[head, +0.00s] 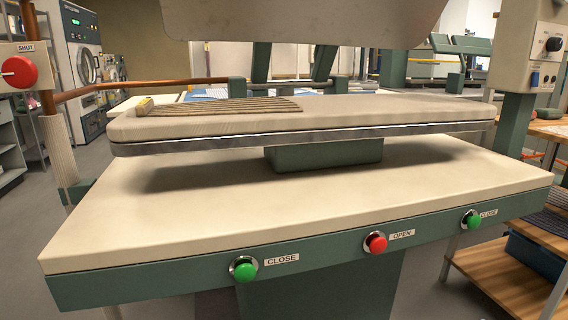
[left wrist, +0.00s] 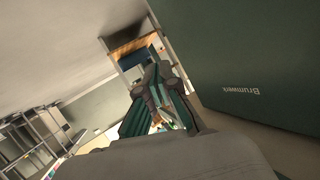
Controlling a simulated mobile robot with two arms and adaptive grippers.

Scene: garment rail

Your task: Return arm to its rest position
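Neither of my arms shows in the head view. In the left wrist view, what look like the dark fingers of my left gripper (left wrist: 164,92) stand beyond the grey wrist housing, near a large dark green panel (left wrist: 245,70). Their gap is too cluttered to read as open or shut, and I see no object clearly held. My right gripper is in no frame. In the head view, the garment press (head: 95,228) stands in front of me with its upper plate (head: 300,18) raised. A striped brown cloth (head: 215,107) lies flat on the left part of the padded board (head: 400,108).
Green buttons (head: 243,268) and a red button (head: 376,242) line the press's front edge. A red shut button (head: 18,72) is at the left, and a control box (head: 540,50) at the right. A wooden shelf (head: 500,280) stands lower right. Floor shows lower left.

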